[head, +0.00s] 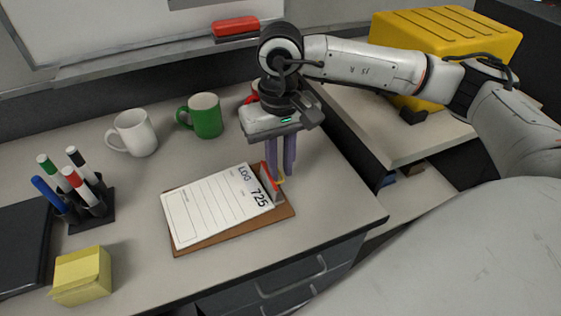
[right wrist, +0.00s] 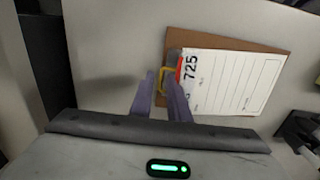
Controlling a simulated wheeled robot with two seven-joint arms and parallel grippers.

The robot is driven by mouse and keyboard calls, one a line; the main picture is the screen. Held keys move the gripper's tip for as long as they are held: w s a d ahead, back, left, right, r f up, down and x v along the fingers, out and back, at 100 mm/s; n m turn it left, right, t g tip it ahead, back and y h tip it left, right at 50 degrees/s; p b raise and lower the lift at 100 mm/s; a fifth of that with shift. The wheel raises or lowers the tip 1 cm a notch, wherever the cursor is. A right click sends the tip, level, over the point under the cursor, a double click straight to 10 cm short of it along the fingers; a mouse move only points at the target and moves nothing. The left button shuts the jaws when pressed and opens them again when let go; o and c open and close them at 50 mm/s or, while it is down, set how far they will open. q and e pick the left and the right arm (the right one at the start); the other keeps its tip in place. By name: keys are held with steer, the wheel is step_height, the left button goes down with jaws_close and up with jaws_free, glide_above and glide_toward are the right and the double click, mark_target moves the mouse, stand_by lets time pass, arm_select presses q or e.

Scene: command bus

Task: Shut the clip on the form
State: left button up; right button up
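A brown clipboard (head: 180,247) lies on the desk with a white lined form (head: 210,210) on it, printed LOG 725. At its right end is a clip (head: 269,184) with a red strip, which stands up from the board, and a yellow part. The yellow part shows in the right wrist view (right wrist: 163,79) beside the fingertips. My right gripper (head: 282,173) points down at the clip end, with its two purple fingers a small gap apart. Whether they touch the clip I cannot tell. My left gripper is not in view.
A green mug (head: 206,117) and a white mug (head: 134,133) stand behind the clipboard. A pen holder (head: 94,212) with markers and a yellow note block (head: 82,275) are at the left. A yellow case (head: 440,35) sits at the back right. The desk's front edge is close.

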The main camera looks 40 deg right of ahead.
jaws_close()
